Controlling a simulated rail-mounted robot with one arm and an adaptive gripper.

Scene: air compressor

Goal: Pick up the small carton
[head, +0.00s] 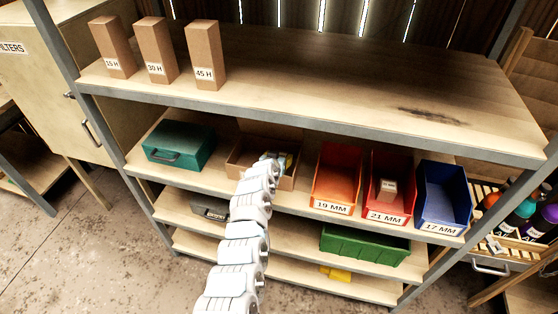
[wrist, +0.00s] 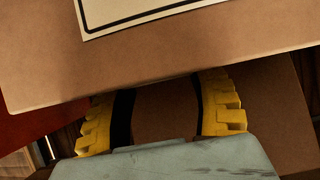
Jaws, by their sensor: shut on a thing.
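My gripper (wrist: 160,100) shows in the wrist view with its two yellow-ribbed fingers a little apart, shut on a brown carton. The carton's face (wrist: 200,55) with a framed white label fills the top of that view and covers the fingertips. In the head view my gripper (head: 281,162) is at the open cardboard box (head: 245,153) on the second shelf. What it grips is too small to make out there. Another small labelled carton (head: 388,188) sits in the red 21 MM bin (head: 385,215), apart from my gripper.
A teal case (head: 178,145) stands left of the open box. The orange 19 MM bin (head: 335,185) and blue 17 MM bin (head: 443,200) flank the red one. The top shelf (head: 330,75) overhangs them, with tall cartons (head: 155,48) at its left. A green bin (head: 365,244) is below.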

